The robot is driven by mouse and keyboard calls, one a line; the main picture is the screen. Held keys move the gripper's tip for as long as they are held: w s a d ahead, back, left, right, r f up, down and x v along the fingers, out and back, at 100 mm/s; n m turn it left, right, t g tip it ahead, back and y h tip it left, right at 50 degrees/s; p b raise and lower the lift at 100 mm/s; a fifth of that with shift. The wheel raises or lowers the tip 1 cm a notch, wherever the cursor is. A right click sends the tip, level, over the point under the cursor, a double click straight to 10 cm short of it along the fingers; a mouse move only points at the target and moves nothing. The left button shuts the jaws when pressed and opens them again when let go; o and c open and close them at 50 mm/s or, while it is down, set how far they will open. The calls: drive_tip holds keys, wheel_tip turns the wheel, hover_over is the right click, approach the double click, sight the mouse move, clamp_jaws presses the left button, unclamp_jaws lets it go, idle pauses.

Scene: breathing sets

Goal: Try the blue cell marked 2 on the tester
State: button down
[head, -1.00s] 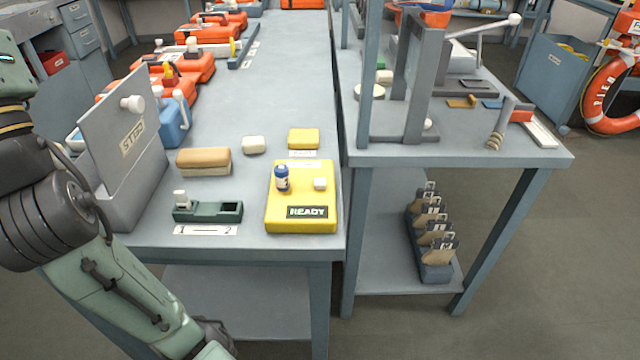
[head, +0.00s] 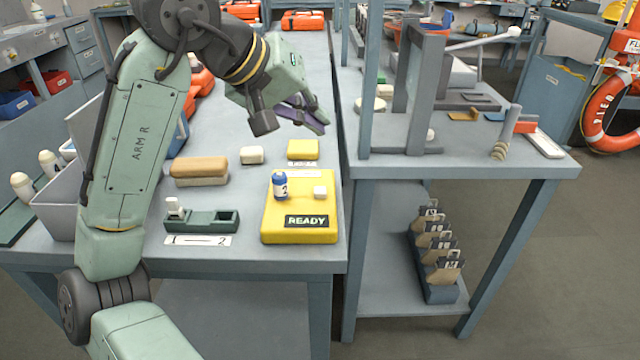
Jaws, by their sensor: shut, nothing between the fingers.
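The green holder (head: 200,224) is left of the tester, above a strip (head: 197,240) marked 1 and 2. A white-topped cell (head: 175,207) is in its left slot; the right slot is empty. My gripper (head: 317,126) is shut and empty, above the bench beyond the tester, apart from the cell.
A tan-topped block (head: 200,167), a small cream block (head: 252,155) and a yellow block (head: 303,149) lie beyond the holder and tester. A grey frame (head: 418,90) stands on the right bench. My arm hides part of the left bench.

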drive_tip(key=shift+f, duration=0.2)
drive_tip(key=b, duration=0.7)
hover_over(316, 188)
wheel_tip(316, 188, down, 7)
drive_tip(key=shift+r, duration=0.1)
drive_tip(key=shift+f, duration=0.85)
idle(0.4)
drive_tip(key=shift+f, duration=0.45)
drive_tip(key=shift+f+b, duration=0.4)
drive_tip(key=shift+f, duration=0.15)
idle(0.5)
drive_tip(key=shift+r, duration=0.15)
drive_tip(key=shift+r+p, duration=0.85)
drive_tip(key=shift+p, duration=0.15)
drive_tip(key=shift+r, duration=0.1)
